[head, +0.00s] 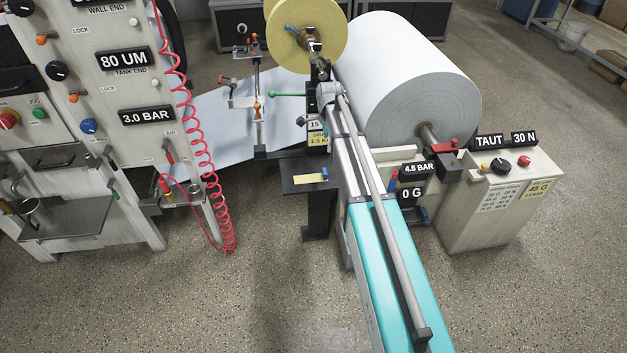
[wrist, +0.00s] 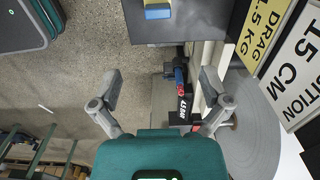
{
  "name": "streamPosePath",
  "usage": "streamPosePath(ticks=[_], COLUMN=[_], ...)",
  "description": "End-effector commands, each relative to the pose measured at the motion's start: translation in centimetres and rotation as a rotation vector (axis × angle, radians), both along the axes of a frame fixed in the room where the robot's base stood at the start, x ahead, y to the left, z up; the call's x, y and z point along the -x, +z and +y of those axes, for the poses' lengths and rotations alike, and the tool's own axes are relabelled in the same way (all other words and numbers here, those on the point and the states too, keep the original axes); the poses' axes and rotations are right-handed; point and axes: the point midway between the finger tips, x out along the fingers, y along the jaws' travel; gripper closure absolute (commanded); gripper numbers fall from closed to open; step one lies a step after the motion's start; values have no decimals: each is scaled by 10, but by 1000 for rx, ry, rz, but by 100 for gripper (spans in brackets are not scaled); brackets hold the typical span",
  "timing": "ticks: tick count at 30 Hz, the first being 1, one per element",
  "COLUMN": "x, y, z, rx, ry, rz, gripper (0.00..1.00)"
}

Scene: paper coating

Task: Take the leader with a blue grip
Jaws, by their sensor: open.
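The leader is a flat yellow strip with a blue grip (head: 325,175) at its right end. It lies on a small dark shelf (head: 291,186) near the middle of the head view. In the wrist view, the leader's blue grip (wrist: 158,13) shows at the top edge, with a little yellow above it; the rest is cut off by the frame. My gripper (wrist: 162,88) is open, with nothing between its fingers. In the wrist view the leader lies beyond the fingertips, toward the top, apart from them. I cannot make out the gripper clearly in the head view.
A large white paper roll (head: 405,75) stands behind the shelf, and a yellow roll (head: 290,28) above it. Drag and position labels (wrist: 290,75) are at the right of the wrist view. A red coiled hose (head: 190,130) hangs at left. Speckled floor (head: 200,290) is clear in front.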

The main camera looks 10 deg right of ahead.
Motion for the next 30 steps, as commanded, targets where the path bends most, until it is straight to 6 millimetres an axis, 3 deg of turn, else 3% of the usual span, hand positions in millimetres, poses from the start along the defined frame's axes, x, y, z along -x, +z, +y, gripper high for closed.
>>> streamPosePath(ticks=[11, 30], x=[0, 0], y=[-7, -56], z=[18, 20], rx=[0, 0], ry=[25, 27], rz=[0, 0], gripper=[3, 3])
